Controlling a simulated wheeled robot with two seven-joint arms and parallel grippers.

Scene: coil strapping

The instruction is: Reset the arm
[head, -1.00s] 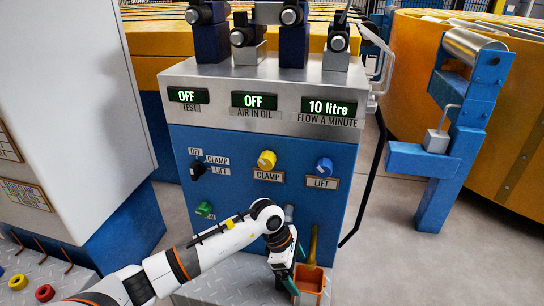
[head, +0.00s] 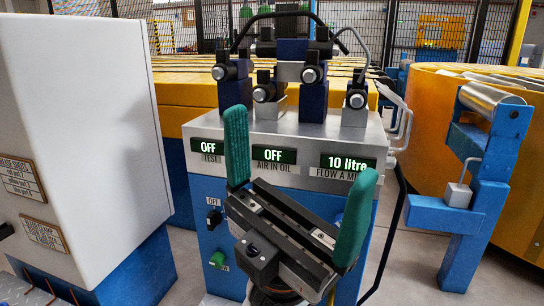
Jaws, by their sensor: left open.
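My left gripper (head: 295,190) is raised in front of the control cabinet (head: 205,245). Its two green fingers stand wide apart, with nothing between them. The gripper body hides most of the cabinet's blue front, including the yellow and blue knobs. The black selector knob (head: 214,219) and the green button (head: 218,259) show to the left of the gripper. The displays read OFF (head: 208,147), OFF (head: 273,154) and 10 litre (head: 347,162); one finger partly covers the label under the last. My right gripper is not in view.
A white cabinet (head: 85,130) on a blue base stands close on the left. Valves (head: 312,75) with dark hoses rise from the cabinet top. A blue stand with a metal roller (head: 491,98) is at the right, beside a large yellow ring. Grey floor lies between.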

